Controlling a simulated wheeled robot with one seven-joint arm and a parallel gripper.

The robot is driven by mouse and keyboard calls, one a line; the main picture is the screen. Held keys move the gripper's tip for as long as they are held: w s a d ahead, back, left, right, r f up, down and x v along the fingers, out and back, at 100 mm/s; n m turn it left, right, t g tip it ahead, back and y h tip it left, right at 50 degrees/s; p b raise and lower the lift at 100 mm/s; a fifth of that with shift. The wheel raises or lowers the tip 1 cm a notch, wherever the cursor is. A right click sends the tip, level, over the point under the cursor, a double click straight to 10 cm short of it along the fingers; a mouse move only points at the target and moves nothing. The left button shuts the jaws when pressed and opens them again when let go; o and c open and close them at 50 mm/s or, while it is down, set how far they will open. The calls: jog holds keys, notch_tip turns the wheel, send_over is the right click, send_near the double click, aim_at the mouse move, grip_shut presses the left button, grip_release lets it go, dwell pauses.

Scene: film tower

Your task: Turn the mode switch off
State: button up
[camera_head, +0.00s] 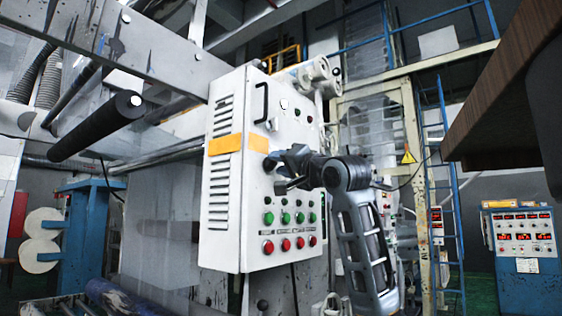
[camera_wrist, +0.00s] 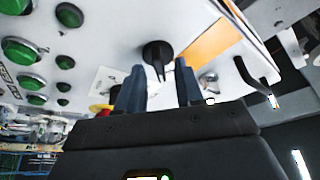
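A black rotary knob (camera_wrist: 156,50) sits on the white control box face (camera_head: 287,115); I take it for the mode switch. In the head view a dark knob (camera_head: 270,164) shows at the box's left front, just left of my gripper (camera_head: 282,177). In the wrist view my gripper (camera_wrist: 159,76) has its two fingers apart, pointing at the box. The lower tip of the knob shows in the gap between the fingertips. I cannot tell whether the fingers touch it. No label for the knob is readable.
Green buttons (camera_wrist: 22,52) and red buttons (camera_head: 268,247) line the box's lower part. A yellow-and-red button (camera_wrist: 100,109) is partly hidden beside my gripper. A black handle (camera_head: 261,102) sticks out higher up. A brown ledge (camera_head: 500,90) overhangs at the right.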

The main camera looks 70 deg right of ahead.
jog(key=shift+c, duration=0.3)
grip_shut()
